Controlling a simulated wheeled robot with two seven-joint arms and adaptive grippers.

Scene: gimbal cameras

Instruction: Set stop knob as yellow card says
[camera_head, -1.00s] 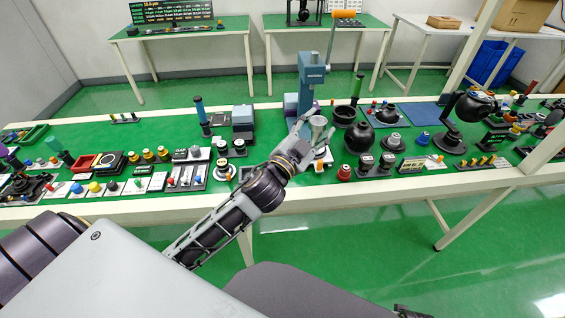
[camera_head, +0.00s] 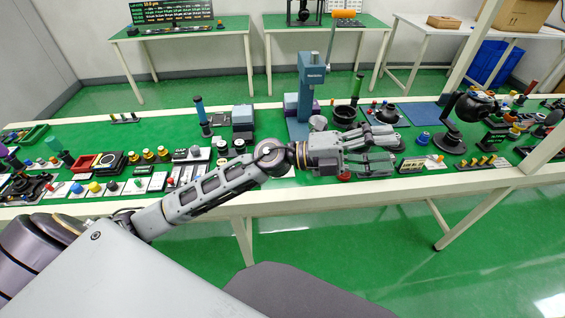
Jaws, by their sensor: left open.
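My left gripper (camera_head: 392,148) is open and reaches right over the front of the green bench, with its fingers spread and nothing seen between them. A small yellowish card (camera_head: 411,165) stands near the front edge, just right of the lower fingertip; its writing is too small to read. A teal press (camera_head: 312,85) with an orange-tipped lever stands upright behind the gripper. I cannot tell which of the small knobs is the stop knob. A red knob (camera_head: 343,177) shows partly below the gripper. The gripper hides other parts beneath it. My right gripper is not in view.
A blue knob (camera_head: 422,138) and a black lamp-like stand (camera_head: 453,140) are right of the gripper. Small fixtures crowd both sides of the bench (camera_head: 80,207). Bare green surface shows left of the press.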

